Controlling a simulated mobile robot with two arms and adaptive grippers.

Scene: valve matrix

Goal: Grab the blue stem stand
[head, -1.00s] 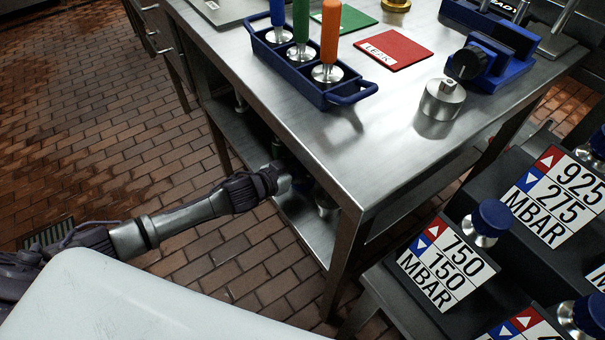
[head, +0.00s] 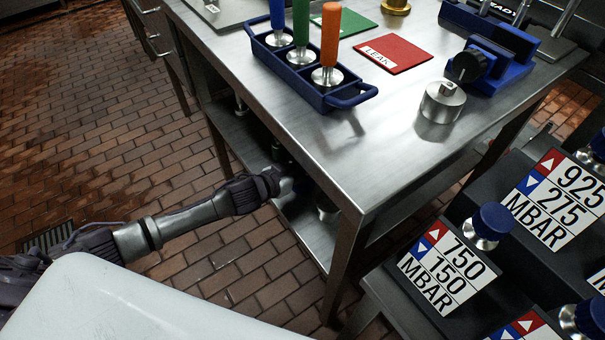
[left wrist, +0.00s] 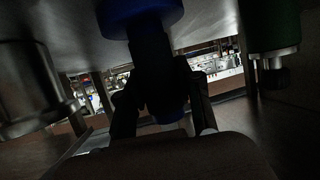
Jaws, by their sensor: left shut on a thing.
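The left wrist view is dark. It shows a blue-topped thing, apparently the blue stem stand (left wrist: 142,15), with a wide blue cap and a dark narrower part below it. My left gripper (left wrist: 163,102) has its fingers on both sides of that narrower part and is shut on it. In the head view my left gripper (head: 284,186) reaches below the table top beside the lower shelf. Its fingertips and the held stand are hidden there by the table. My right gripper is in neither view.
A steel table (head: 330,150) carries a blue rack (head: 320,97) of colored-handled tools, a red card (head: 395,54) and a metal cylinder (head: 442,102). In the wrist view, a metal cylinder (left wrist: 30,90) stands left and a green-topped piece (left wrist: 275,30) right. A pressure-labelled block (head: 440,265) stands right.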

